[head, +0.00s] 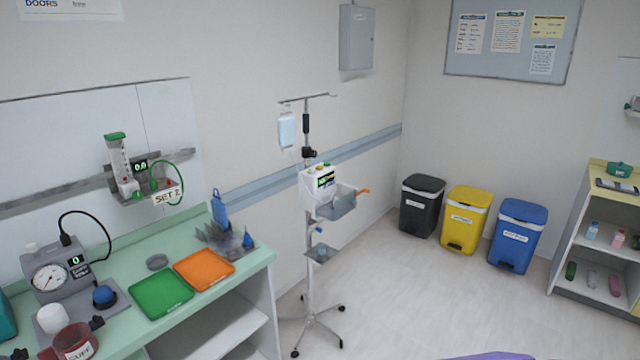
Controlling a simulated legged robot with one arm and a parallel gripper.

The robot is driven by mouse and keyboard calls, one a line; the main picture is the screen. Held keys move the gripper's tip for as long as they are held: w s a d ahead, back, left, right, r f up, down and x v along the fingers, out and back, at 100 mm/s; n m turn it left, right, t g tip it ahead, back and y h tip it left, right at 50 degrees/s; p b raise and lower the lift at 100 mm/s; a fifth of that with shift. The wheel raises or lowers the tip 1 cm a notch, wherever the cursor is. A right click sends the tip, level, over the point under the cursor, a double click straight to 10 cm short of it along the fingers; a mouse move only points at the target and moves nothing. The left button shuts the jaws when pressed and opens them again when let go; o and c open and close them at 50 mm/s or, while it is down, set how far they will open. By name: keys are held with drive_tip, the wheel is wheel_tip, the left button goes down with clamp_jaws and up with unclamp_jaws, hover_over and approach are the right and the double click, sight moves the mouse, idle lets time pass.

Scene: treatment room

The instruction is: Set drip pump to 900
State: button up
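The drip pump (318,190) is a white box clamped on a wheeled drip stand (309,270) near the middle of the view. Its small dark screen (326,180) is lit, but the digits are too small to read. Coloured knobs or buttons sit on its top, and a grey tray (337,207) with an orange-tipped part (363,191) projects to its right. A pale blue drip bag (287,130) hangs from the stand's top bar. My gripper is not in view.
A mint-green counter (225,256) on the left holds a gauge unit (55,275), a green tray (160,292) and an orange tray (204,268). Black (422,206), yellow (465,220) and blue (517,235) bins stand behind right. Floor right of the stand is clear; a purple edge (490,356) shows at the bottom.

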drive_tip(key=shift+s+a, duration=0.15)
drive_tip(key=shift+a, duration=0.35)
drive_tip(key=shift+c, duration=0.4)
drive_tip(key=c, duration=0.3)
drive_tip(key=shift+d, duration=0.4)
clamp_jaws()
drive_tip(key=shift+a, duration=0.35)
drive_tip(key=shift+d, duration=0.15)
